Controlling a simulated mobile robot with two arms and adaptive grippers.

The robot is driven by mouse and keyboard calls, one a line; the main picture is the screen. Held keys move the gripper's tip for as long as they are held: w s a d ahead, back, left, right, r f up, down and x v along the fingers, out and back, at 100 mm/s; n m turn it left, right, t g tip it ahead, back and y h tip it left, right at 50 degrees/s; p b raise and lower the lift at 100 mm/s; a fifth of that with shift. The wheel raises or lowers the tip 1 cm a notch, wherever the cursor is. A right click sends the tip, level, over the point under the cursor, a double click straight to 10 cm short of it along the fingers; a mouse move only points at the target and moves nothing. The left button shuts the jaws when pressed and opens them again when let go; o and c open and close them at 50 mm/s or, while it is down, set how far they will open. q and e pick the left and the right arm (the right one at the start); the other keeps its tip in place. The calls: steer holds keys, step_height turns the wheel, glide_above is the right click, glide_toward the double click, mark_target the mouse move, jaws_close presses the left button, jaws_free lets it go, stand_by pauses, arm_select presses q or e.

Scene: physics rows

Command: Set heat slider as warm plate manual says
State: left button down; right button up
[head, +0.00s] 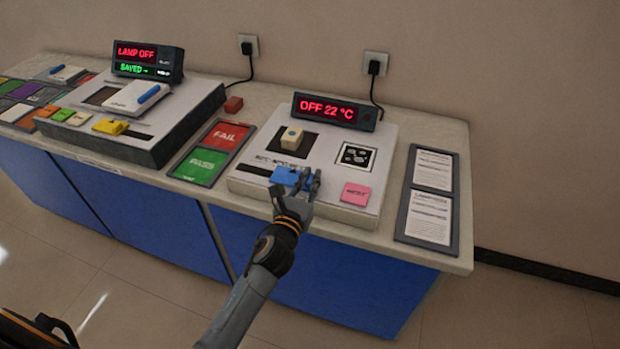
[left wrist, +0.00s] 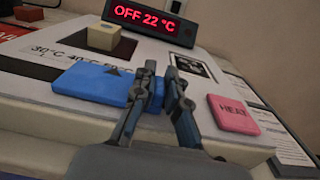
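The heat slider is a blue block (head: 288,176) with a dark arrow mark, at the front of the white warm plate unit (head: 248,187). In the left wrist view the blue slider (left wrist: 98,82) lies below a printed scale with 30 °C, 40 °C and a partly hidden third mark. My left gripper (head: 309,180) is at the slider's right end, its fingers slightly apart; one finger overlaps the slider in the left wrist view (left wrist: 161,75). Contact is unclear. The display (head: 338,111) reads OFF 22 °C. My right gripper is not in view.
A pink HEAT button (head: 356,194) is right of my left gripper. A beige block (head: 292,138) sits on the unit's black square. PASS and FAIL pads (head: 200,166) and a lamp unit (head: 178,124) stand left. The counter's front edge is close below my gripper.

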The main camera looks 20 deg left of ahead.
mark_target(290, 179)
arm_select(q)
steer(key=a+p, duration=0.1)
steer(key=a, duration=0.4)
steer(key=shift+w+a, duration=0.1)
steer(key=c, duration=1.4)
jaws_free()
steer(key=shift+o, duration=0.2)
steer(key=s, duration=1.2)
steer(key=shift+a, duration=0.15)
